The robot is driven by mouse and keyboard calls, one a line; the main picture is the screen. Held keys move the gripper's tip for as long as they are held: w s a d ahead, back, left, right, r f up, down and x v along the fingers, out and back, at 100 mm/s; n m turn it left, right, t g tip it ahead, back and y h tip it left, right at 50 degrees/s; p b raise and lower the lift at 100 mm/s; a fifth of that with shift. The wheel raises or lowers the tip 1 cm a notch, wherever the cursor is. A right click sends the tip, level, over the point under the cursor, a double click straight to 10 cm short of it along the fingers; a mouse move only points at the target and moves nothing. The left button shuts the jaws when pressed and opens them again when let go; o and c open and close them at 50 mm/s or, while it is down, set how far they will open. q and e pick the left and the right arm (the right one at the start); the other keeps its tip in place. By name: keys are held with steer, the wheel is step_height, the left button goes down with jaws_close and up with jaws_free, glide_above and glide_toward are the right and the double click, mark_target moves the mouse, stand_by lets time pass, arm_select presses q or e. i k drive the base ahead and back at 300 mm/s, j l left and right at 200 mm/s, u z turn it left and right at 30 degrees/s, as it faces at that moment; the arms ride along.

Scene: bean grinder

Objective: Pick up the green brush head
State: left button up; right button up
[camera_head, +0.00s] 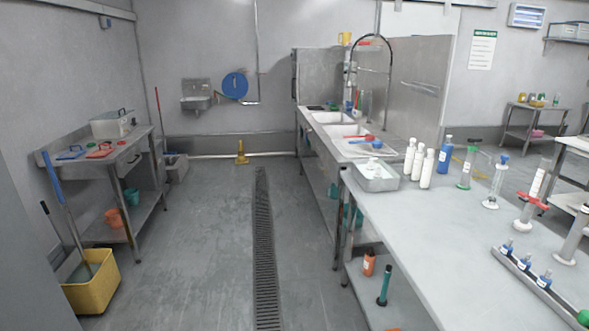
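I cannot pick out a green brush head for certain. A small green piece (584,317) shows at the bottom right edge, at the near end of a rack of small blue-capped bottles; its shape is cut off and unclear. A dark teal upright item (384,286) stands on the lower shelf of the right table, and I cannot tell whether it is a brush. Neither of my grippers is in view.
A long steel table (440,235) on the right holds white bottles (427,168), a tray (375,177) and cylinders. A sink counter (330,133) lies beyond. A yellow bucket (92,285) and side table (100,160) are left. The middle floor, with a drain grate (264,250), is clear.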

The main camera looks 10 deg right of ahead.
mark_target(378, 174)
steer(key=i+j+z, duration=0.15)
steer(key=i+z, duration=0.25)
steer(key=i, duration=0.15)
steer(key=i+j+z, duration=0.65)
steer(key=z, duration=0.15)
steer(key=i+j+z, duration=0.6)
steer(key=j+z, duration=0.15)
steer(key=i+j+z, duration=0.15)
steer(key=j+z, duration=0.6)
steer(key=j, duration=0.65)
